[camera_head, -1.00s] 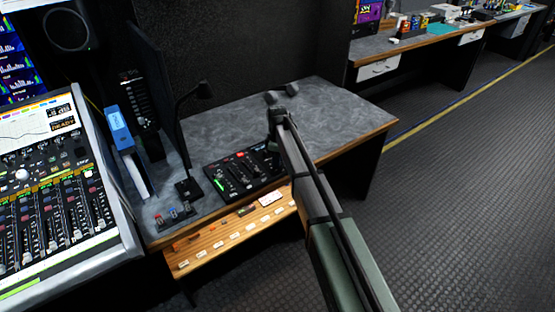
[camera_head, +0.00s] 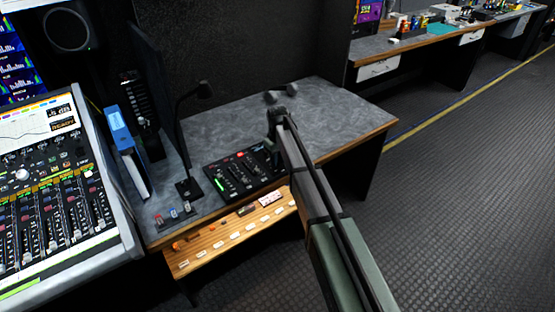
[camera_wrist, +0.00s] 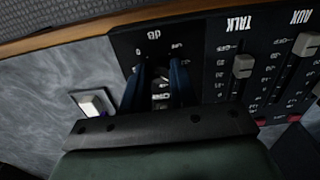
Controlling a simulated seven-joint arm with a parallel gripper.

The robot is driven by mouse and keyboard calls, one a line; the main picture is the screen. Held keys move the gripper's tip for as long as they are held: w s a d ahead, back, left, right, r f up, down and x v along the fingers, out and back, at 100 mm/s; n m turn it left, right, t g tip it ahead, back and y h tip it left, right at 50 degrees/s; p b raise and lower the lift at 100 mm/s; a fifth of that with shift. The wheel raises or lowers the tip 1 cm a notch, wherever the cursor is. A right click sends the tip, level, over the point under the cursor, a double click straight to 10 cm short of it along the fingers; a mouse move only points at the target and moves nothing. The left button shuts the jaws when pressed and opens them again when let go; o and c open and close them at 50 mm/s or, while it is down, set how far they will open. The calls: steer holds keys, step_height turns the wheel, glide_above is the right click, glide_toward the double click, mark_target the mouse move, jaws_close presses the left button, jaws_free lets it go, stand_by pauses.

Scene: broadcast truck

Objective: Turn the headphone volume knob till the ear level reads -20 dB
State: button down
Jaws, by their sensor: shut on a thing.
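The headphone volume knob (camera_wrist: 160,88) is on a black panel with a "dB" label and scale marks around it, in the wrist view. My gripper (camera_wrist: 160,84) has its two blue fingers closed on either side of this knob. The fingers and the wrist body hide most of the knob, and its pointer cannot be made out. In the head view the black fader panel (camera_head: 233,178) lies on the grey desk, and my arm covers its right end, hiding the fingertips.
Faders marked TALK (camera_wrist: 243,67) and AUX (camera_wrist: 306,45) stand right of the knob in the wrist view. A white switch (camera_wrist: 92,104) sits left of the panel.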

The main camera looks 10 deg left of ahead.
stand_by(0.5)
steer(key=c, duration=0.9)
jaws_free()
step_height(320, 180, up, 14)
steer(key=shift+f+m, duration=0.15)
steer(key=shift+m, duration=0.15)
